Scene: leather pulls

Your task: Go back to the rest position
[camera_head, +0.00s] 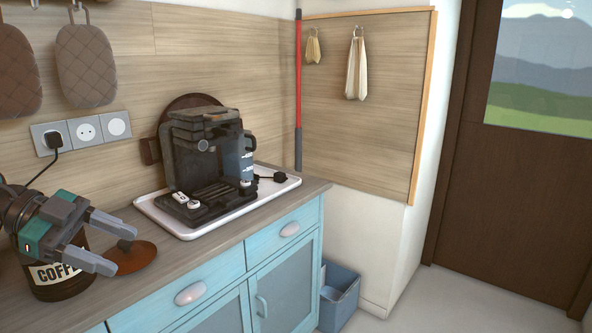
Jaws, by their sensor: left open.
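My left gripper (126,249) reaches in from the left, above the counter. Its two fingers are apart and nothing shows between them but the counter and part of a brown lid. The gripper partly covers a dark coffee canister (62,284) marked "COFFEE" that stands on the counter. The round brown lid (136,260) with a dark knob lies on the counter beside the canister, next to the fingertips. I cannot tell whether the fingers touch it. My right gripper does not show.
A black coffee machine (190,150) stands on a white tray (271,193) at the counter's far end. Blue cabinets (285,290) with pale handles are below. A blue bin (339,297) stands on the floor. Oven mitts (86,66) hang above a socket strip (86,132) with a plugged cord.

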